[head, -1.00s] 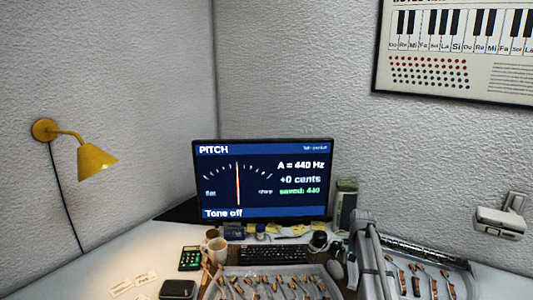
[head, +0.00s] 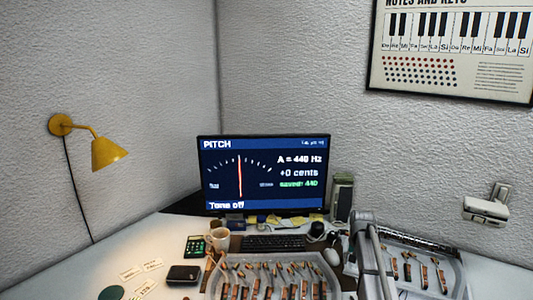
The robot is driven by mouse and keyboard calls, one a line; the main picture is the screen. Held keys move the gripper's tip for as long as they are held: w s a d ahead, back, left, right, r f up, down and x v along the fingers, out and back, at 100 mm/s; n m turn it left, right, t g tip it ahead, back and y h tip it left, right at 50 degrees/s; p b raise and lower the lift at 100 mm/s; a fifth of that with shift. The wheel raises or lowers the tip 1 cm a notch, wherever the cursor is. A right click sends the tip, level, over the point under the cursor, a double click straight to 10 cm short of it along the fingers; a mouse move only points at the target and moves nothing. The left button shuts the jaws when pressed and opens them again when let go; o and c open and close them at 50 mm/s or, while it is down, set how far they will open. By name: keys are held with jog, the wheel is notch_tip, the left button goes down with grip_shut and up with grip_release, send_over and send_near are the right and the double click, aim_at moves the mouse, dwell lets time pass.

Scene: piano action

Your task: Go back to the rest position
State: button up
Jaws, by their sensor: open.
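My gripper is not in the head view. A grey jointed part, which looks like my own arm, rises at the lower right, in front of the right-hand tray. The monitor (head: 264,175) at the back of the desk reads "PITCH", A = 440 Hz, +0 cents, saved: 440, Tone off. A tray (head: 212,291) with several piano action parts lies at the front middle. A second tray (head: 458,280) with several similar parts lies at the right, partly hidden by the grey part.
The white desk (head: 70,272) holds a keyboard (head: 273,243), a mug (head: 219,238), a calculator (head: 195,246), a dark case (head: 184,275) and paper labels (head: 152,264). A yellow lamp (head: 108,152) hangs on the left wall. The far left desk is clear.

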jog(key=s+a+f+n+b, duration=0.25)
jog(key=s+a, duration=0.25)
jog(key=s, duration=0.3)
jog(key=s+a+f+n+b, duration=0.1)
jog(key=s+a+f+b, duration=0.35)
jog(key=s, duration=0.35)
jog(key=s+a+f+n+b, duration=0.25)
jog(key=s+a, duration=0.35)
jog(key=s, duration=0.3)
notch_tip(320, 180, up, 13)
jog(key=p, duration=1.3)
jog(key=shift+w+m+p, duration=0.3)
jog(key=shift+w+m, duration=0.1)
